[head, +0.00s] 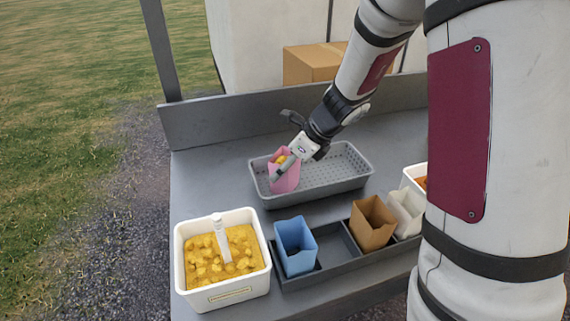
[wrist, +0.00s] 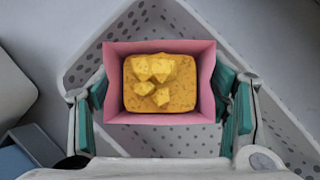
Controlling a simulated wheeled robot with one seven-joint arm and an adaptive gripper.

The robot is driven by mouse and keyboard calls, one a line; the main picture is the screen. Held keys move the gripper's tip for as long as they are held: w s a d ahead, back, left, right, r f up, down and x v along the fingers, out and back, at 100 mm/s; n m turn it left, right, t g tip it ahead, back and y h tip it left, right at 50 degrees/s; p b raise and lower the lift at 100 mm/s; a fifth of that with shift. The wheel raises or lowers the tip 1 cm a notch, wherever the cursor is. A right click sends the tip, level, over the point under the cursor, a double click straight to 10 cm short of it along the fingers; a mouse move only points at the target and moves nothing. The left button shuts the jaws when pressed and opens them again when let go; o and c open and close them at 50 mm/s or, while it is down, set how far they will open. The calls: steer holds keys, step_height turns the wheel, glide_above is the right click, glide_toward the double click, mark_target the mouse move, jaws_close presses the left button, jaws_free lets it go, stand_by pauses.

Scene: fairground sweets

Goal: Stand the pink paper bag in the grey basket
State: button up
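The pink paper bag (head: 291,180) stands roughly upright inside the left end of the grey basket (head: 336,188); the near rim hides its base, so I cannot tell if it rests on the floor. In the wrist view the bag (wrist: 160,117) is seen from above, open and filled with yellow chunks. My gripper (head: 283,168) is at the bag, and in the wrist view its teal-padded fingers (wrist: 160,95) lie against the bag's left and right sides. The basket's perforated walls (wrist: 85,68) surround the bag there.
A white tub (head: 263,277) of yellow sweets with a scoop stands front left. A dark divided rack (head: 340,262) holds a blue bag (head: 295,248), a brown bag (head: 372,225) and a white bag (head: 406,212). The basket's right part is empty. A cardboard box (head: 310,65) stands behind the counter.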

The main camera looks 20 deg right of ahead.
stand_by(0.3)
steer(key=p+v, duration=0.3)
steer(key=v, duration=0.9)
steer(key=s+a+r+n+g, duration=0.1)
steer(key=s+a+r+n, duration=0.25)
steer(key=s+n, duration=0.35)
steer(key=s+a+r+n, duration=0.3)
steer(key=s+r+n, duration=0.1)
steer(key=s+n, duration=0.3)
steer(key=s+d+n+h, duration=0.2)
steer(key=s+n+h, duration=0.2)
steer(key=s+n, duration=0.9)
steer(key=shift+s+d+r+h, duration=0.3)
steer(key=shift+d+r, duration=0.05)
steer(key=shift+r, duration=0.15)
